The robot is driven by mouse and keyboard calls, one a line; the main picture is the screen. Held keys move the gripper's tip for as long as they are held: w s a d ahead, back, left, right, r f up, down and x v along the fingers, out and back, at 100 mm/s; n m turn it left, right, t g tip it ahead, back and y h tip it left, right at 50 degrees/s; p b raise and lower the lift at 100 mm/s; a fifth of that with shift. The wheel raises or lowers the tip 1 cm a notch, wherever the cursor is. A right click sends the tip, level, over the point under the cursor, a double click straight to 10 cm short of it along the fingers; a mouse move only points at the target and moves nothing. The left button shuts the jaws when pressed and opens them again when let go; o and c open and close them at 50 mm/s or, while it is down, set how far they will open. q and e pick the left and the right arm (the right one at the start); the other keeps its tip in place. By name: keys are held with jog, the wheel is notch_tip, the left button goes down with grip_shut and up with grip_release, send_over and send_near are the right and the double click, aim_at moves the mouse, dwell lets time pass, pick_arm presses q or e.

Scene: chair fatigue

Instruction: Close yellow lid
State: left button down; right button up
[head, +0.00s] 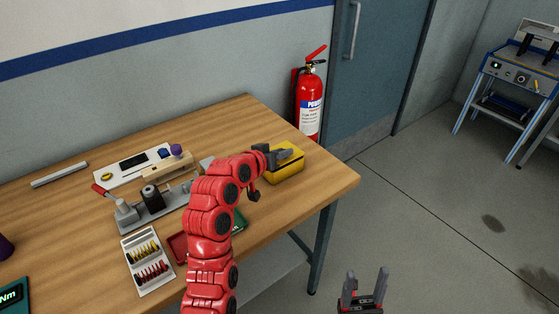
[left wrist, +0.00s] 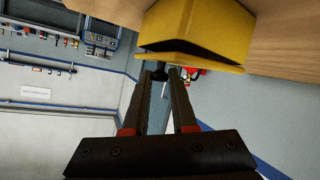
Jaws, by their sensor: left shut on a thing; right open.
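The yellow box (head: 287,176) stands at the right end of the wooden table. Its yellow lid (head: 294,148) is partly covered by my left gripper (head: 284,156), which lies across its top. In the left wrist view a dark gap separates the box (left wrist: 205,22) from the lid (left wrist: 195,58), so the lid is slightly ajar. My left gripper (left wrist: 160,71) is shut on the lid at its edge; the exact contact is hard to see. My right gripper (head: 368,276) is open and empty, low in front of the table's right side, away from the box.
On the table (head: 225,120) are a grey fixture (head: 150,205), a bit tray (head: 148,262) and a white panel device (head: 132,165). Red and green pieces lie beside my left arm. A fire extinguisher (head: 310,105) stands behind the table. The floor at right is mostly clear.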

pick_arm(q)
jog(key=shift+s+d+f+m+t+b, duration=0.1)
jog(key=shift+s+f+m+t+b, duration=0.15)
jog(key=shift+f+m+b, duration=0.4)
jog(key=shift+r, duration=0.15)
jog(key=c, duration=1)
grip_release()
jog(key=shift+w, duration=0.1)
